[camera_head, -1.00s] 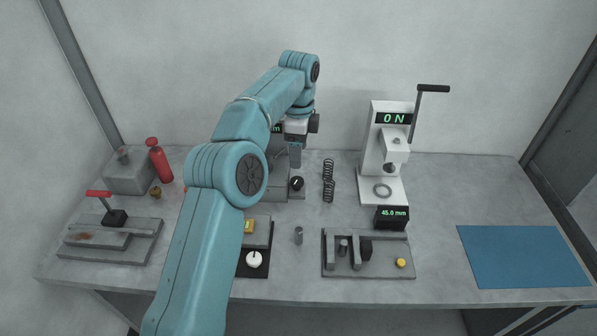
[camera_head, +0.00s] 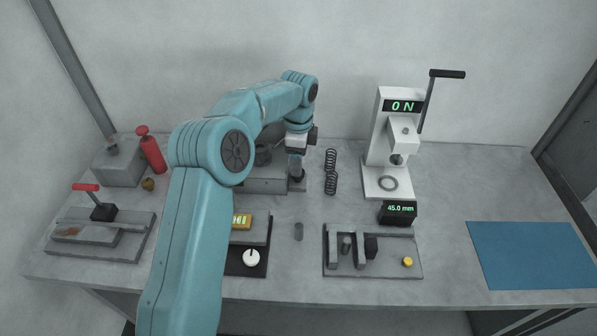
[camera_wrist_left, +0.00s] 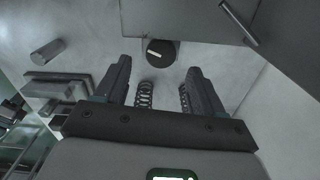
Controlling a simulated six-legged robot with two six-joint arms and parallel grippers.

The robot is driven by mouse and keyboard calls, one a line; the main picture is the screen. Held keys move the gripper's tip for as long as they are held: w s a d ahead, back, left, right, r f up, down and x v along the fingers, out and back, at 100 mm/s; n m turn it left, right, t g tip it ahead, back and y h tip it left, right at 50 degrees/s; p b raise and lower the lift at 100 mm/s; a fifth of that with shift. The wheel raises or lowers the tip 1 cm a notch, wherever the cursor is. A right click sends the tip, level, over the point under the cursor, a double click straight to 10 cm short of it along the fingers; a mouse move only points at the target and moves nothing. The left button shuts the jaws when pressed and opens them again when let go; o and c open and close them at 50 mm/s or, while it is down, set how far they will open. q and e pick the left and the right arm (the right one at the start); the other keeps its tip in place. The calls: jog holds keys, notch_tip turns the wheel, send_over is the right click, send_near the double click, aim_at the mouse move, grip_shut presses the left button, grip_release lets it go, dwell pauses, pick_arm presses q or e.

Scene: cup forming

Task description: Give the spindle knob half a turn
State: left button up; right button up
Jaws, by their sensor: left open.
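The black spindle knob (camera_wrist_left: 160,54), with a white mark line on its face, shows at the top middle of the left wrist view. It sits on the right end of a grey machine base (camera_head: 266,181). My left gripper (camera_head: 296,173) is low over that end of the base and hides most of the knob in the head view. In the left wrist view its two fingers (camera_wrist_left: 160,68) are open and empty, spread to either side of the knob and pointing toward it. I cannot tell whether they reach around it. My right gripper is not in view.
A white press (camera_head: 381,178) reading ON is further right. A white dial (camera_head: 251,258) and a grey fixture (camera_head: 400,271) are nearer. A blue mat (camera_head: 530,255) lies clear.

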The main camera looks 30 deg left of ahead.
pick_arm(q)
notch_tip(320, 180, down, 6)
jog(key=shift+r, duration=0.2)
jog(key=c, duration=1.1)
jog(key=shift+o, duration=0.2)
